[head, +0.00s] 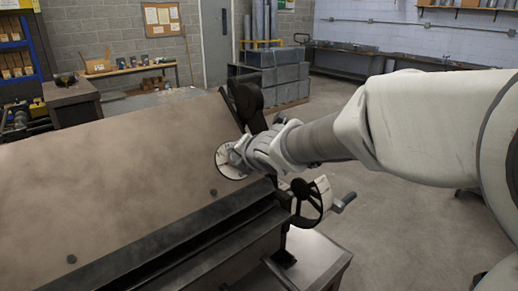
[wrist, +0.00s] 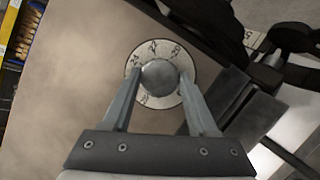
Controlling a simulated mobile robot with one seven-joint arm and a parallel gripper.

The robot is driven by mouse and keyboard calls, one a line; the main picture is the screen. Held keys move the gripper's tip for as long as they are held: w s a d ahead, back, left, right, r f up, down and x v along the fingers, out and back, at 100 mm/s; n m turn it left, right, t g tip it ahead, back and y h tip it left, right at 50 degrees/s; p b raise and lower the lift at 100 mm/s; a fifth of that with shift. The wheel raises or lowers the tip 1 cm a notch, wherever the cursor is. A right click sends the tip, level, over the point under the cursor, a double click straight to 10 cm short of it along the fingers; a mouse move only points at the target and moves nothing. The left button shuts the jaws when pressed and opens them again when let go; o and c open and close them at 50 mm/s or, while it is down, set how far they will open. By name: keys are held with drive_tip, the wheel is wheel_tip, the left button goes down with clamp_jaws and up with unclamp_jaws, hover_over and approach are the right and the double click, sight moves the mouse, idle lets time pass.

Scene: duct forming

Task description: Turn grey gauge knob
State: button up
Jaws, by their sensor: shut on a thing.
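The grey gauge knob (wrist: 160,76) is a round grey cap at the centre of a white dial (wrist: 160,47) with dark markings. In the wrist view my gripper (wrist: 160,78) has one finger on each side of the knob and is shut on it. In the head view the white dial (head: 224,160) shows at the right end of the large tan sheet panel. There my gripper (head: 236,155) reaches the dial from the right, and the knob is mostly hidden behind it.
A black handwheel (head: 307,203) with a grey crank handle (head: 343,203) sits just below and right of the dial. A dark bracket (head: 247,103) rises behind my wrist. The tan panel (head: 110,175) fills the left. Open floor (head: 400,200) lies to the right.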

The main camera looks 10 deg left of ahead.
drive_tip(key=o, duration=1.4)
drive_tip(key=shift+c, duration=0.2)
drive_tip(key=shift+s+d+r+p, duration=0.2)
drive_tip(key=shift+s+r+p, duration=0.05)
drive_tip(key=shift+r+p, duration=0.15)
drive_tip(key=p+v, duration=1)
drive_tip(key=v, duration=0.6)
drive_tip(key=shift+s, duration=0.3)
drive_tip(key=shift+d, duration=0.1)
